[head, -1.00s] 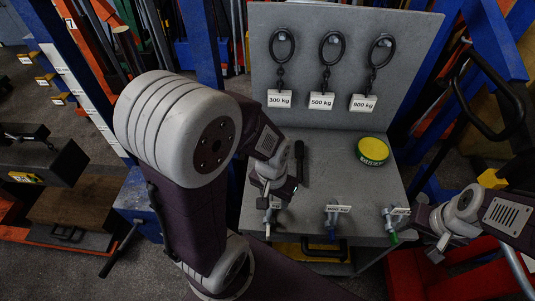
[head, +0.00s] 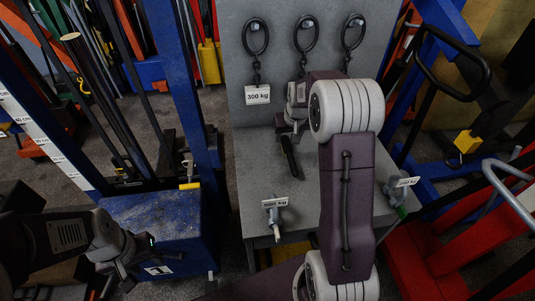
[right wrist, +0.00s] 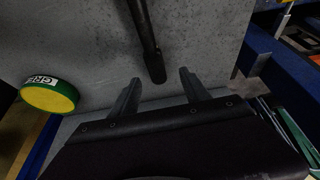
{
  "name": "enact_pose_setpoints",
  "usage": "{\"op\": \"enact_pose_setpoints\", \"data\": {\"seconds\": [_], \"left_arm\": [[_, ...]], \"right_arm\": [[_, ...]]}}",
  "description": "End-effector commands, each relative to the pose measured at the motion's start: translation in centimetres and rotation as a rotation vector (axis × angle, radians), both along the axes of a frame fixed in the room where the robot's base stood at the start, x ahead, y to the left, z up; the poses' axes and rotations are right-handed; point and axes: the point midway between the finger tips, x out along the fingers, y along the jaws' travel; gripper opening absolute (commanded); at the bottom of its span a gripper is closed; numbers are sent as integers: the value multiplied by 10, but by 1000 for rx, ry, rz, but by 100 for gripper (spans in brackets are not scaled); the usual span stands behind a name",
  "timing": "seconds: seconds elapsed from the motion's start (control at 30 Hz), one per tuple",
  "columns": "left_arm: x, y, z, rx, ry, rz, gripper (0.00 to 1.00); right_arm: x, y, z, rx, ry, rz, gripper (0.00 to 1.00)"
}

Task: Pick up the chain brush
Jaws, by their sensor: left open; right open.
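The chain brush is a dark, slim stick (head: 289,157) lying on the grey bench under the hanging chains. In the right wrist view its dark shaft (right wrist: 146,38) runs from the top edge, its end close to the gap between my fingertips. My right gripper (right wrist: 160,82) is open and empty, its two fingers apart with the brush's end just beyond them. In the head view my right gripper (head: 287,128) is above the far end of the brush. My left gripper (head: 122,277) is open and empty, far left, near the blue base.
A grey bench (head: 250,165) has an upright back panel with chains and a weight tag (head: 257,94). A yellow-green grease tin (right wrist: 48,96) sits left in the wrist view. A blue post (head: 170,70) stands left; red frames are right.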

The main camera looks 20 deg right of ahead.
Motion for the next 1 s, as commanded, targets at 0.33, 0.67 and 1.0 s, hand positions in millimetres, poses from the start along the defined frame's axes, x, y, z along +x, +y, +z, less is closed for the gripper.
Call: {"op": "enact_pose_setpoints", "data": {"seconds": [0.33,0.67,1.0], "left_arm": [[0,0,0,0,0,0,45],[0,0,2,0,0,0,45],[0,0,3,0,0,0,45]], "right_arm": [[9,-6,-30,1,5,-9,55],[18,-9,-59,2,7,-9,55],[30,-12,-87,1,1,-9,55]]}}
